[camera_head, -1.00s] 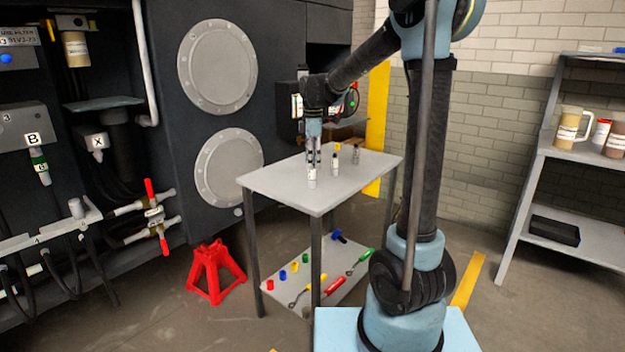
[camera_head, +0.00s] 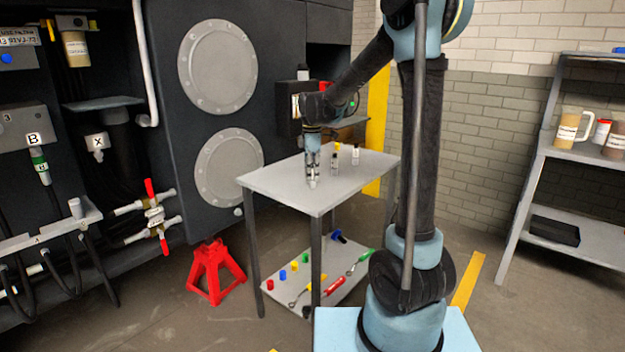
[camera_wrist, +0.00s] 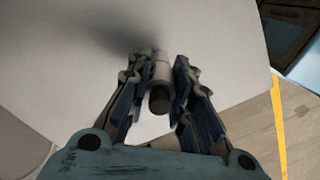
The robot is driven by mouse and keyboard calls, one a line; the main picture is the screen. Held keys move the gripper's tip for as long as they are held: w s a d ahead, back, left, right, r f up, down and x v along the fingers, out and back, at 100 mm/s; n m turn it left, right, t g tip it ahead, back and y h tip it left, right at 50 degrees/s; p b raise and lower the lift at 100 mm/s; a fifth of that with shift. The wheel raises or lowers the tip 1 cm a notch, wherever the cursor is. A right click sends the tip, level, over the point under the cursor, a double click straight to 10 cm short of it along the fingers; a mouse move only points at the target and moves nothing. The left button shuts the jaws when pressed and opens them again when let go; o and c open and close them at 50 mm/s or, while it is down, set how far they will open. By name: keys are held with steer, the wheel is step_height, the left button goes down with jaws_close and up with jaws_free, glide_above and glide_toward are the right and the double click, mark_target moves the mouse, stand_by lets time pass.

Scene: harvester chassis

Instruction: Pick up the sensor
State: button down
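Several small cylindrical parts stand on the grey table (camera_head: 270,180). I take the one under my gripper (camera_head: 313,170) to be the sensor (camera_head: 312,184), though its label cannot be read. It is pale with a dark end, and in the wrist view the sensor (camera_wrist: 160,99) stands between the two fingers of my gripper (camera_wrist: 161,72). The fingers are lowered around it, one on each side. A narrow gap shows on the right, so they look open. The fingers hide most of it in the head view.
Close by on the table stand a dark-and-white cylinder (camera_head: 334,161), a white cylinder (camera_head: 355,155) and a small yellow-topped part (camera_head: 337,147). The lower shelf holds tools and coloured caps. A red jack stand (camera_head: 215,273) is left of the table. The table's left part is clear.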

step_height(320, 180, up, 10)
steer(key=shift+r, duration=0.1)
stand_by(0.7)
